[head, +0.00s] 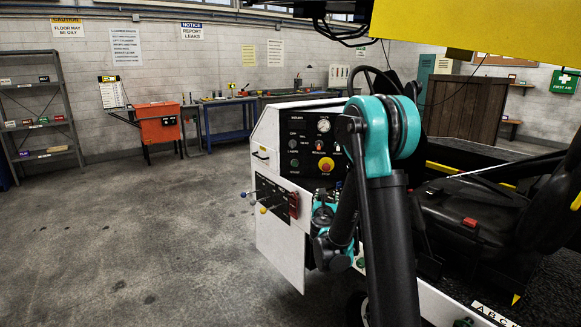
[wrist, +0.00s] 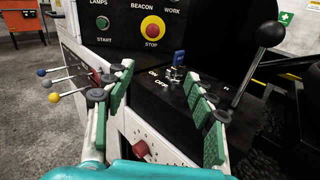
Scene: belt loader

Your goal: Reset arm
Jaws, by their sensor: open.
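My gripper (wrist: 158,72) is open in the wrist view, its two green-padded fingers spread wide with nothing between the pads. Past the fingertips, a blue switch handle (wrist: 178,60) stands on a black panel beside ON and OFF lettering. It looks apart from both fingers. In the head view my black and teal arm bends down in front of the belt loader's white control console (head: 278,265). The arm hides part of the console, and the gripper's fingers are not clear there.
A red stop button (wrist: 152,29) on a yellow ring is above the fingers. Coloured levers (wrist: 62,84) stick out at left, and a black-knobbed lever (wrist: 271,34) stands at right. A seat (head: 470,220) is right of my arm. Open floor (head: 150,235) lies at left.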

